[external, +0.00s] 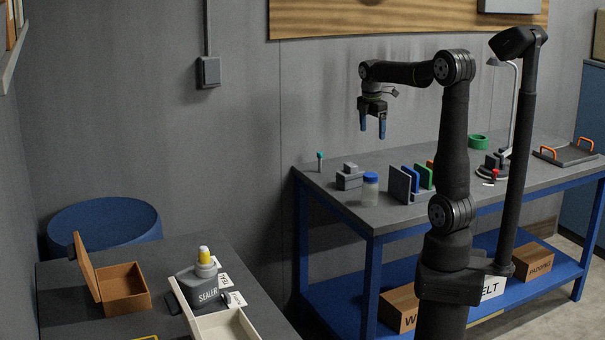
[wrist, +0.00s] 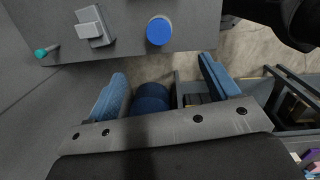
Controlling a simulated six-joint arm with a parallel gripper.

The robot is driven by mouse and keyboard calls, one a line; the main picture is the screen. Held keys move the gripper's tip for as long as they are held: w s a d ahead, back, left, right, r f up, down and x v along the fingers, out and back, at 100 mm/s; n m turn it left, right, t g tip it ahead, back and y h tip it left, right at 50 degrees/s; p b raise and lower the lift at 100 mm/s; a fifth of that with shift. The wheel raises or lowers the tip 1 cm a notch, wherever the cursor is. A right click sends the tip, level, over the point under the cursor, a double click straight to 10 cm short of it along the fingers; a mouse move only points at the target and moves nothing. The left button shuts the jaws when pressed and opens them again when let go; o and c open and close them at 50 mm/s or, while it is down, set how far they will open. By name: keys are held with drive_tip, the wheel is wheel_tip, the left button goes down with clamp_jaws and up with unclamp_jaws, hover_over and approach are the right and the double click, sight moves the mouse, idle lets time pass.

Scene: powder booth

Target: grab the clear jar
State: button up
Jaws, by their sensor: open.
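The clear jar (external: 370,190) with a blue lid stands upright on the grey workbench (external: 330,196), near its front edge. In the wrist view I see its round blue lid (wrist: 159,31) from above, beyond my fingertips, near the bench edge. My gripper (external: 373,130) hangs above the bench with its blue fingers pointing down, higher than the jar and apart from it. In the wrist view the two blue fingers (wrist: 163,78) are spread wide with nothing between them.
Grey blocks (external: 349,178) and a teal-capped vial (external: 320,162) stand left of the jar. Upright panels (external: 400,184) stand close on its right. A green tape roll (external: 477,142) and a lamp lie farther back. A separate table at left holds a sealer bottle (external: 203,281) and open box (external: 124,290).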

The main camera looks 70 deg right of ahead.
drive_tip(key=a+f+n+h, duration=0.3)
drive_tip(key=a+f+n, duration=0.2)
drive_tip(key=f+n, duration=0.2)
approach(370, 186)
drive_tip(key=x, duration=0.3)
drive_tip(key=d+x, duration=0.1)
drive_tip(key=x, duration=0.1)
drive_tip(key=shift+d+f, duration=0.1)
drive_tip(key=shift+d, duration=0.15)
drive_tip(key=shift+w+d+x, duration=0.1)
drive_tip(key=shift+d+x, duration=0.05)
drive_tip(key=shift+x, duration=1.5)
drive_tip(key=shift+w+d+x, duration=0.15)
drive_tip(key=shift+d+x, duration=0.05)
drive_tip(key=shift+x, duration=1.4)
drive_tip(key=shift+c, duration=0.2)
drive_tip(key=c, duration=1.2)
drive_tip(key=shift+r+h, duration=0.2)
drive_tip(key=shift+h, duration=0.1)
